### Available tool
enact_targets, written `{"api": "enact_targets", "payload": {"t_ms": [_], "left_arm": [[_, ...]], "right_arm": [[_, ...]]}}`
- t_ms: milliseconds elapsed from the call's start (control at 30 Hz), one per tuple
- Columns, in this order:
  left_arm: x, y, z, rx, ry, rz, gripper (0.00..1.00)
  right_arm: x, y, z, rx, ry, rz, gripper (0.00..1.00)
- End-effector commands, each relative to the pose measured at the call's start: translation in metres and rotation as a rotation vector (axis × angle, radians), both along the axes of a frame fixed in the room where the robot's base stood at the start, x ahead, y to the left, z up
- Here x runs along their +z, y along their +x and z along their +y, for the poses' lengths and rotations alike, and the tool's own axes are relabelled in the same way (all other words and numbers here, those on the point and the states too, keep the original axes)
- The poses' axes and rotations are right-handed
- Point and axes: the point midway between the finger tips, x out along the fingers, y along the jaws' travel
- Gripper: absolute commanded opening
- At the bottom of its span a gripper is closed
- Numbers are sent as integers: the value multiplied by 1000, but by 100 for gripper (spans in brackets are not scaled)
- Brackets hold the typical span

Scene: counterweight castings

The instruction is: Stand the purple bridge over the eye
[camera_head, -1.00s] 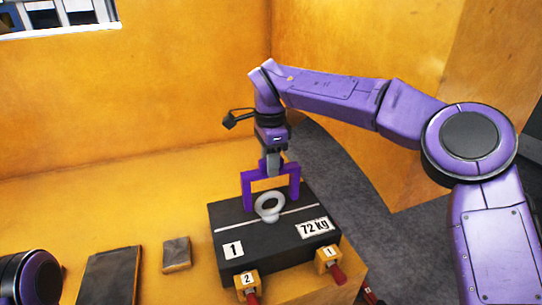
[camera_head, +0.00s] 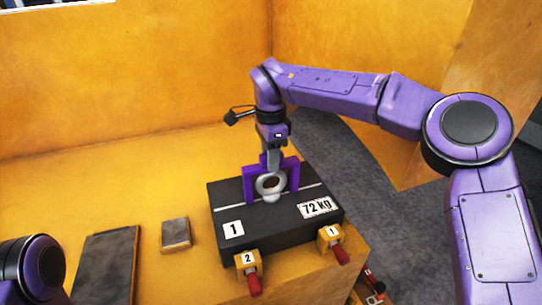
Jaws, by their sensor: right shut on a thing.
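The purple bridge (camera_head: 249,184) is an upright arch with two legs, on or just above the top of the black casting (camera_head: 262,225) marked 1 and 72 kg. The pale grey eye (camera_head: 271,196) is a ring on the casting's top. It shows between the bridge's legs, in front of its opening; I cannot tell whether the bridge is directly over it or just behind. My right gripper (camera_head: 271,162) points down and is shut on the bridge's top bar. My left gripper is out of view; only part of my left arm shows at the lower left.
Two yellow blocks with red handles, marked 2 (camera_head: 248,263) and 1 (camera_head: 329,237), sit at the casting's front edge. A small grey plate (camera_head: 175,234) and a larger dark plate (camera_head: 106,268) lie to the left. Yellow walls stand behind.

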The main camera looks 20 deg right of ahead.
Motion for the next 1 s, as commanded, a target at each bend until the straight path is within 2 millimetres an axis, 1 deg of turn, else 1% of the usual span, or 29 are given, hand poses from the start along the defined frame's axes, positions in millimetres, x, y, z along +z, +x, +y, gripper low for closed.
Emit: {"api": "enact_targets", "payload": {"t_ms": [367,400,467,500,733,800,867,967,1000], "left_arm": [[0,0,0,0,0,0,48],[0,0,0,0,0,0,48],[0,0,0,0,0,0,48],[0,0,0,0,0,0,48],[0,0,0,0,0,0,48],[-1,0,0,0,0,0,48],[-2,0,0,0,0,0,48],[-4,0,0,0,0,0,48],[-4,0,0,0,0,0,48]], "right_arm": [[-5,0,0,0,1,-1,0],[-5,0,0,0,1,-1,34],[-5,0,0,0,1,-1,54],[-5,0,0,0,0,-1,61],[-6,0,0,0,0,0,61],[-3,0,0,0,-1,0,61],[3,1,1,1,-1,-3,61],[23,0,1,0,1,-5,61],[34,1,1,-1,0,-5,61]]}}
